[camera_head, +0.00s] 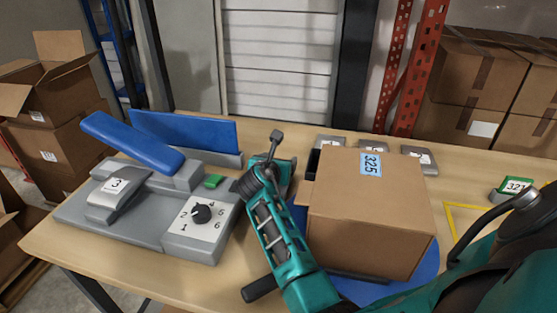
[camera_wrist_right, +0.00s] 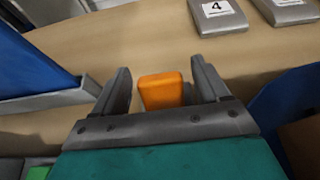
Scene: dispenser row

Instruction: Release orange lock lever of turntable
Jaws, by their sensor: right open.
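The orange lock lever (camera_wrist_right: 161,92) shows as a small block in the right wrist view, and I cannot make it out in the head view. My right gripper (camera_wrist_right: 161,73) is open, with one finger on each side of the lever. Gaps show between the lever and both fingers. In the head view the right hand is beside the box's left side, its fingertips hard to make out. The blue turntable (camera_head: 428,279) carries a closed brown box (camera_head: 370,225) with a blue 325 label. My left gripper is not in view.
A grey dispenser with a blue arm (camera_head: 130,140), a numbered dial (camera_head: 202,214) and a green button (camera_head: 213,181) stands left. A blue upright panel (camera_head: 185,131) is behind it. Numbered grey blocks (camera_head: 419,158) stand behind the box. A green 321 tag (camera_head: 515,189) is at right.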

